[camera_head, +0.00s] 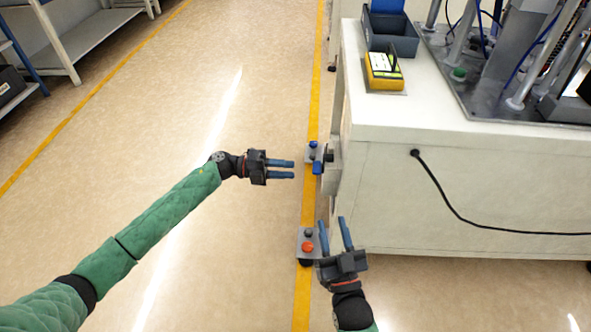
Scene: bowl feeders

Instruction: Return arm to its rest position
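My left gripper (282,169) is at the end of the green-sleeved arm that comes in from the left. Its two blue fingers point right and stand apart with nothing between them. My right gripper (334,236) is lower in the picture, near the cabinet's left edge. Its blue fingers point up the picture, spread apart and empty. Both grippers are apart from each other.
A white machine cabinet (460,190) fills the right, with a grey bin (391,38) and a yellow device (384,70) on top. Button boxes, one with a red button (307,247), sit at its left side. A shelf (85,38) stands far left. Open floor (120,160) lies between.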

